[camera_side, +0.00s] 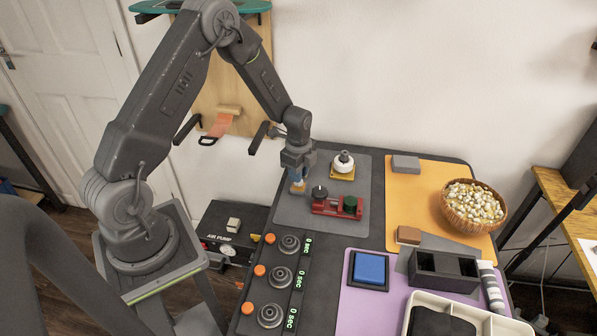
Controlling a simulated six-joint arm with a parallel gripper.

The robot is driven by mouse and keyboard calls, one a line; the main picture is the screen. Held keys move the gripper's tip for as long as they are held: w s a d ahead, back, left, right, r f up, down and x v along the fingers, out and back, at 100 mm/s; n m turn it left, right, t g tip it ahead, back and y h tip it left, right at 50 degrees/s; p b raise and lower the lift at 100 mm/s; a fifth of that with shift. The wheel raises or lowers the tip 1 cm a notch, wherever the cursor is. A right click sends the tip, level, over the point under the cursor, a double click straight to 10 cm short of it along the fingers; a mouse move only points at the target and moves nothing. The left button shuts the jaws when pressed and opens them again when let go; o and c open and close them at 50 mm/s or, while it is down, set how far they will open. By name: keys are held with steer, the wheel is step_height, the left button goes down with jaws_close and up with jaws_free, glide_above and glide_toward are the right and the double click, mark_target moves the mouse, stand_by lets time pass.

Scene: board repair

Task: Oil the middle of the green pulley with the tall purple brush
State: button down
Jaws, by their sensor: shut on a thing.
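My gripper (297,175) points down over the left part of the grey mat (291,212). It is shut on a small tan thing (298,188), whose lower end shows below the fingers; I cannot tell from this view whether it is the purple brush. A red holder (331,208) lies on the mat just right of and below the gripper. It carries a dark round knob (319,192) at its left and a dark green round part (350,204), which looks like the green pulley, at its right. The held thing is left of the holder and looks apart from the pulley.
A white and black round thing on a yellow base (343,173) stands behind the holder. Three dial timers (281,276) line the front left. An orange mat (432,181) carries a bowl (472,207) and blocks. A purple mat (352,306) carries a blue pad (370,268) and a tray.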

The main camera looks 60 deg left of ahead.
steer(key=shift+f, duration=0.55)
stand_by(1.2)
steer(key=shift+r, duration=3.55)
